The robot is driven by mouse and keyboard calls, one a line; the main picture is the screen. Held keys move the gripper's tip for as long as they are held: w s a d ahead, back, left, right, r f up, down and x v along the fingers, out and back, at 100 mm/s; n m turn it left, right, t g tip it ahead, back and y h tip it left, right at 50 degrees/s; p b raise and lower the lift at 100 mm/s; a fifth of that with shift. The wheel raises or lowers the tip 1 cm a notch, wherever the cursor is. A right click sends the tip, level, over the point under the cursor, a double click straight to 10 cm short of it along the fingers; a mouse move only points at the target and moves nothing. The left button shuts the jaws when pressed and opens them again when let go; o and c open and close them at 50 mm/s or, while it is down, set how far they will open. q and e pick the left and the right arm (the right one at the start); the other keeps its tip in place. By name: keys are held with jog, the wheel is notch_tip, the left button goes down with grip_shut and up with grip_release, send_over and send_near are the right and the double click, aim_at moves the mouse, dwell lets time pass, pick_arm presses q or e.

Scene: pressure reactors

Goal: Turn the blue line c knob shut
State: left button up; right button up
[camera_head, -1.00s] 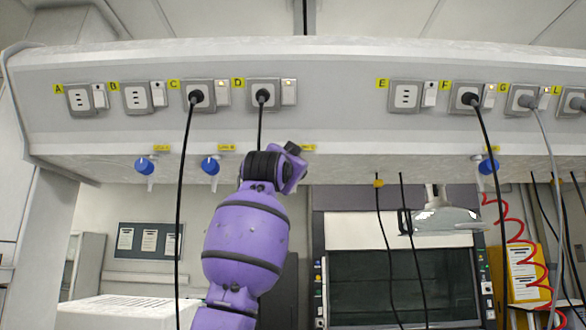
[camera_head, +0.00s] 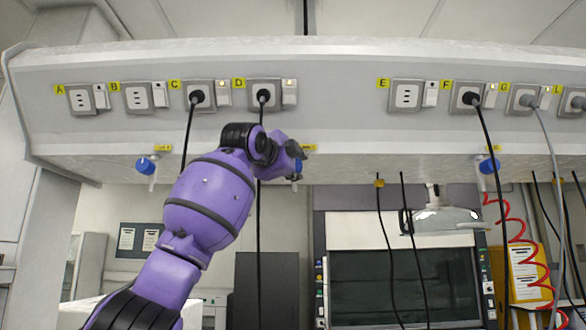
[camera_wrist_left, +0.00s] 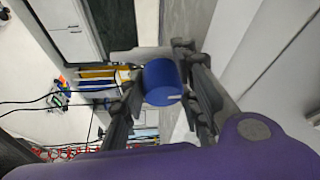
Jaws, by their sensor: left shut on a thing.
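A blue knob (camera_wrist_left: 162,82) with a small white mark on its face fills the middle of the left wrist view. My left gripper (camera_wrist_left: 159,72) has its fingers on both sides of this knob and is shut on it. In the head view my left gripper (camera_head: 294,160) is under the panel's front edge, beside a small yellow label (camera_head: 307,147) too small to read. The gripper hides the held knob there. My right gripper is not in view.
Another blue knob (camera_head: 145,166) hangs at the far left, and one more (camera_head: 489,166) at the right. A black cable (camera_head: 188,135) runs down behind my left arm. Sockets line the panel (camera_head: 330,105) above. A red coiled hose (camera_head: 515,235) hangs at right.

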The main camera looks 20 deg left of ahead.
pick_arm(q)
jog(key=shift+w+d+f+m, duration=0.1)
jog(key=shift+w+f+m, duration=0.2)
jog(key=shift+f, duration=0.3)
jog(key=o, duration=1)
jog(key=shift+s, duration=0.1)
jog(key=shift+o, duration=0.2)
jog(key=shift+r, duration=0.3)
jog(key=shift+s+r, duration=0.1)
jog(key=shift+s+r, duration=0.1)
jog(key=shift+s, duration=0.35)
jog(key=s+a+f, duration=0.1)
jog(key=s, duration=1)
jog(key=shift+a, duration=0.1)
